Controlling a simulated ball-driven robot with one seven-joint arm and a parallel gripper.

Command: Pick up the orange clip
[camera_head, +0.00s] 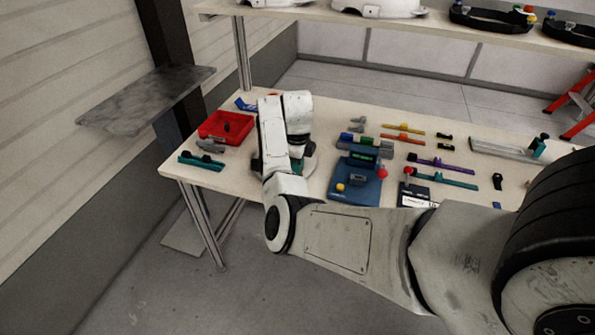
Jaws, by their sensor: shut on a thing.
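My gripper (299,160) points down over the left-middle of the table, mostly hidden behind my own white arm links. Its fingertips are hard to make out. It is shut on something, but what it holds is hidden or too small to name. A bit of teal shows by the gripper. A long orange piece (403,139) lies flat on the table right of the gripper, below a yellow piece (403,128). I cannot tell whether the orange piece is the orange clip. A small orange-red spot (272,96) shows just behind my wrist.
A red bin (226,127) stands left of my gripper, with a teal piece (201,161) in front. A blue fixture (355,183) with a red knob stands to the right. Purple and teal strips lie further right. A shelf (450,29) with helmet shells spans the back.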

